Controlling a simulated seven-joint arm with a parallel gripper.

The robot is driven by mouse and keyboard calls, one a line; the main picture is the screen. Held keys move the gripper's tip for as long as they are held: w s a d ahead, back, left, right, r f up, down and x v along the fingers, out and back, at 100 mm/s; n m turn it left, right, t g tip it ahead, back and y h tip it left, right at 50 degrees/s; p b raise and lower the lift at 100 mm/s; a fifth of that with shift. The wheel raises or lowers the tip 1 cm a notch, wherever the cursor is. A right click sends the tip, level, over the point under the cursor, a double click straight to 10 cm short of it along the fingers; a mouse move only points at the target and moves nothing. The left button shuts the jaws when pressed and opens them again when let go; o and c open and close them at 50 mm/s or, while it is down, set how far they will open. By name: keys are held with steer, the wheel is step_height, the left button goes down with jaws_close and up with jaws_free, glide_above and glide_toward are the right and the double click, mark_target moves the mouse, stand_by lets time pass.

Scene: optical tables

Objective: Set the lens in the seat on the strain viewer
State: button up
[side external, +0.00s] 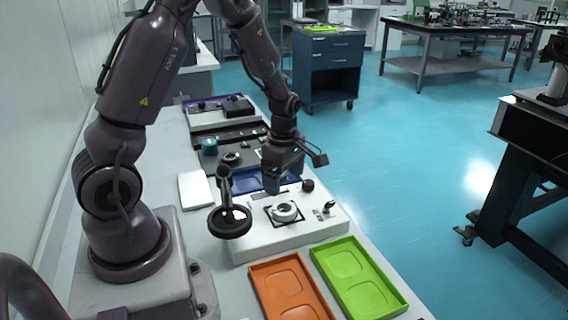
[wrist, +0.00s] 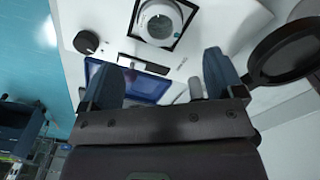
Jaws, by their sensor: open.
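The strain viewer (side external: 262,246) is a white box on the bench, with a black square and a raised white ring seat (side external: 285,211) on its top. The ring also shows at the top of the wrist view (wrist: 142,22). A greyish round disc (wrist: 160,24) with a small dark mark shows inside the ring; it looks like the lens, but I cannot tell how it is seated. My gripper (side external: 284,186) is just behind and above the ring. Its two blue fingers (wrist: 162,80) are apart, with nothing seen between them.
A black round disc on a post (side external: 230,221) stands at the viewer's left, close to my gripper. Dark knobs (side external: 308,185) sit on its top. A blue tray (side external: 262,181) lies behind; orange (side external: 258,274) and green (side external: 351,243) trays lie in front, apparently empty.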

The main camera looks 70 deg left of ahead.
steer(key=s+d+r+m+t, duration=0.1)
steer(key=d+r+m, duration=0.35)
steer(key=r, duration=0.35)
steer(key=s+d+r+m+t, duration=0.1)
steer(key=d+r+m+t, duration=0.15)
steer(key=r+m, duration=0.4)
steer(key=s+d+r+m+t, duration=0.2)
steer(key=s+d+r+m, duration=0.5)
steer(key=s+m, duration=0.3)
steer(key=r+m, duration=0.1)
steer(key=m, duration=0.2)
steer(key=shift+d+m, duration=0.25)
steer(key=shift+m, duration=0.15)
steer(key=shift+c, duration=0.4)
